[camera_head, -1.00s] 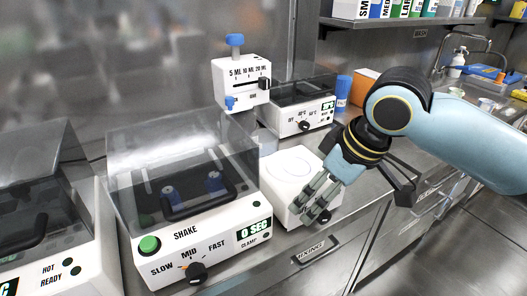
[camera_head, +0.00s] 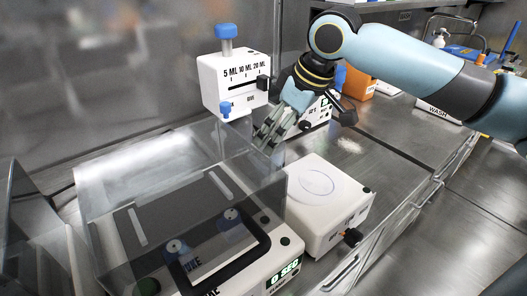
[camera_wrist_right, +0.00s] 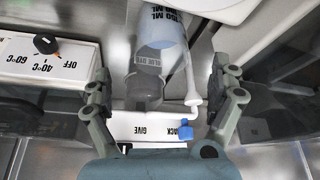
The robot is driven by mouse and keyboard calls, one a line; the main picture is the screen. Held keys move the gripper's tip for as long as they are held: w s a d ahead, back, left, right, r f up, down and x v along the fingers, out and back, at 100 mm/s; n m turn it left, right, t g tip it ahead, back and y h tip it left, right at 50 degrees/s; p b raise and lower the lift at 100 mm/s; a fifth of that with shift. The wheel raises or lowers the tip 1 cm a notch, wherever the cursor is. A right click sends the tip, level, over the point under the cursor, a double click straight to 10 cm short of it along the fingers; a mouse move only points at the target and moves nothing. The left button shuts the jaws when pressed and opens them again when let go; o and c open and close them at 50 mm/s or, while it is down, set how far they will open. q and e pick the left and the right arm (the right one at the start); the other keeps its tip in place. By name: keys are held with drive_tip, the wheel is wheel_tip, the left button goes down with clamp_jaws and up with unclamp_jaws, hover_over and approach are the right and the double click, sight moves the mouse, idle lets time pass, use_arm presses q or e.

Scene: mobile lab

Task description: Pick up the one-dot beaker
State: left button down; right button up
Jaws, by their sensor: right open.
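My right gripper (camera_head: 268,138) is open, reaching down in front of the white dispenser (camera_head: 232,80) in the head view. In the right wrist view a clear beaker-like vessel (camera_wrist_right: 158,28) with an ML label and bluish tint lies between the spread fingers of the gripper (camera_wrist_right: 165,82). The fingers do not appear to touch it. A grey cylinder (camera_wrist_right: 145,88) with a blue dye label overlaps it in the picture. No dot mark is legible, so I cannot confirm this is the one-dot beaker. In the head view the gripper largely hides that spot. My left gripper is not in view.
A shaker with a clear lid (camera_head: 140,172) stands front left. A white plate device (camera_head: 325,205) is right of it. A heater with a temperature dial (camera_wrist_right: 45,55) is close to the gripper. Steel counter (camera_head: 385,165) to the right is free.

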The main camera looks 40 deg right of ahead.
drive_tip(key=x, duration=0.4)
drive_tip(key=b+x, duration=0.1)
drive_tip(key=x, duration=0.2)
drive_tip(key=shift+a+f, duration=0.1)
drive_tip(key=shift+f, duration=0.35)
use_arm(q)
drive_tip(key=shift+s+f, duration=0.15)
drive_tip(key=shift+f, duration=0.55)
use_arm(e)
drive_tip(key=shift+s, duration=0.1)
drive_tip(key=c, duration=0.4)
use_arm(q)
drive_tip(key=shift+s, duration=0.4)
use_arm(e)
drive_tip(key=c, duration=0.9)
